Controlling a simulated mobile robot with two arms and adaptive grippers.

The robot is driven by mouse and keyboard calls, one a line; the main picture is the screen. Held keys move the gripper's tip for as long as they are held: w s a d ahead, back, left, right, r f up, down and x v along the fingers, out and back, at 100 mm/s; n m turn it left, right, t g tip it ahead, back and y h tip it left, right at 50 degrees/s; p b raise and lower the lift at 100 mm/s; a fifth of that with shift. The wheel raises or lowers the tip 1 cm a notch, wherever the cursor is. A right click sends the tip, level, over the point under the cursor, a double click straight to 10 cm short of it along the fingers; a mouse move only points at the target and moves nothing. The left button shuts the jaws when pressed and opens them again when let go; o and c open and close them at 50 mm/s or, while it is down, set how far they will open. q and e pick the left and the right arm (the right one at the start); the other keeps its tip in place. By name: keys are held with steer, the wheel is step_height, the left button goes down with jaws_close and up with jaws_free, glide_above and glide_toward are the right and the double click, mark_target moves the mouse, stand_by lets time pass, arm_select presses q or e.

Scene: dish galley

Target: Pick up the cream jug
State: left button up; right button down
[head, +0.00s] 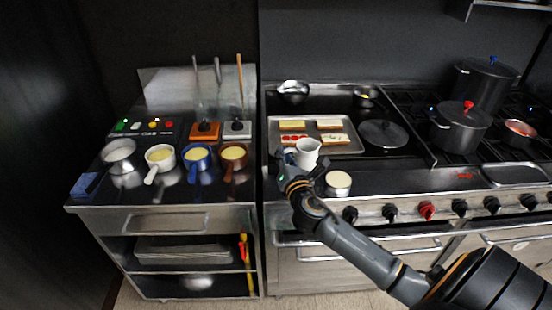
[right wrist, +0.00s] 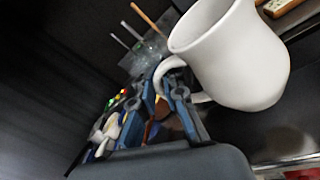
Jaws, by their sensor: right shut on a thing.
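The white cream jug (head: 307,152) shows in the head view just above the front part of the stove top, before the baking tray. My right gripper (head: 287,158) is at its left side. In the right wrist view the jug (right wrist: 238,58) is large, tilted in the picture, with its handle between the blue-padded fingers of the gripper (right wrist: 165,100). The fingers are shut on the handle. A dark patch under the jug suggests it is off the surface, but I cannot tell how far. My left gripper is not in view.
A baking tray (head: 275,133) with several food pieces lies behind the jug. A cream-topped round pot (head: 338,182) stands close at the right front. Several small saucepans, including a blue one (head: 197,158), stand on the left counter. A dark lid (head: 383,134) lies right of the tray.

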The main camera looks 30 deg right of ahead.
steer(key=s+d+r+b, duration=0.1)
steer(key=s+d+r, duration=0.4)
steer(key=s, duration=0.4)
steer(key=shift+r, duration=0.45)
steer(key=shift+d, duration=0.1)
stand_by(0.5)
